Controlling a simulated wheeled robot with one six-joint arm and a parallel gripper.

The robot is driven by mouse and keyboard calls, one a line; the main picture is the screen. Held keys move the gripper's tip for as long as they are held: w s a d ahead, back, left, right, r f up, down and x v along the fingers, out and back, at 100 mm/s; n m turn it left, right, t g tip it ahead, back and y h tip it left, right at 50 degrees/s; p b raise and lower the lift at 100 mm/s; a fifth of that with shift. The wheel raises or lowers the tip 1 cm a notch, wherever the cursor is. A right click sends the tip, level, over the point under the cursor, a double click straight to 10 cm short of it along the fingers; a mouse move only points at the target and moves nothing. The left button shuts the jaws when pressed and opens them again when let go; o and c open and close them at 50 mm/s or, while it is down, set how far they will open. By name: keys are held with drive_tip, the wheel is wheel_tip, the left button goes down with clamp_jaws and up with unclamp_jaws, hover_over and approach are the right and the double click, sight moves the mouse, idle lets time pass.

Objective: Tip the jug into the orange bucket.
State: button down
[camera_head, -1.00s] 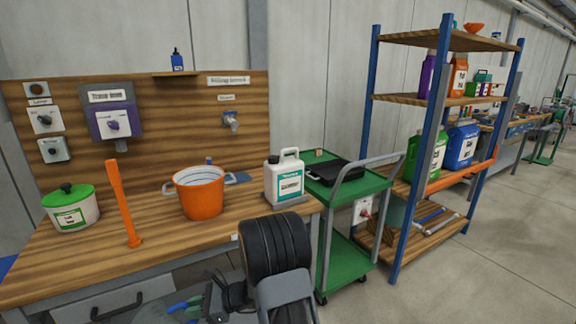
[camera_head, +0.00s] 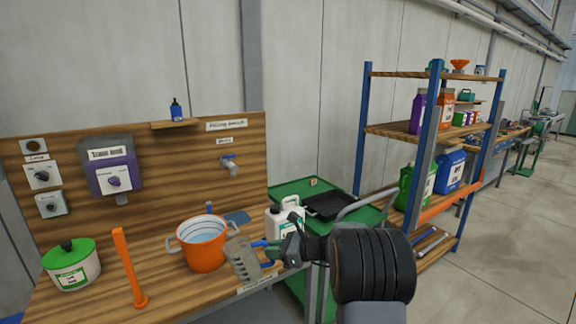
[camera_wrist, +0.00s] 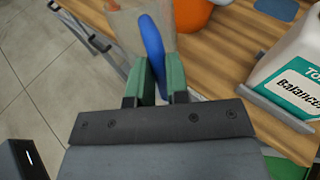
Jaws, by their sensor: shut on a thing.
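My gripper (camera_head: 277,251) has green fingers, shut on the blue handle of a translucent grey-beige jug (camera_head: 242,261). In the wrist view the handle stands between the fingers (camera_wrist: 160,75), and part of the jug (camera_wrist: 128,22) shows beyond them. The jug is in front of the workbench's right part, leaning a little in the head view. What it holds cannot be made out. The orange bucket (camera_head: 206,253) stands upright on the bench, just left of the jug in the head view. Its open top faces up. Its lower side shows at the top of the wrist view (camera_wrist: 192,12).
A white canister (camera_head: 283,220) stands right of the jug, partly hidden by my gripper. An orange upright post (camera_head: 128,265) and a green-lidded pot (camera_head: 73,265) stand left of the bucket. A tap (camera_head: 230,165) projects from the back board. A green cart (camera_head: 290,190) adjoins the bench.

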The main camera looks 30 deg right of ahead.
drive_tip(key=w+d+r+m+t+b, duration=0.1)
drive_tip(key=d+r, duration=0.3)
drive_tip(key=r, duration=0.5)
drive_tip(key=d+r+m+t+b, duration=0.1)
drive_tip(key=d+r+m+t, duration=0.1)
drive_tip(key=r, duration=0.7)
drive_tip(key=shift+w+d+r+t, duration=0.35)
drive_tip(key=shift+d+t, duration=0.45)
drive_tip(key=shift+d, duration=0.3)
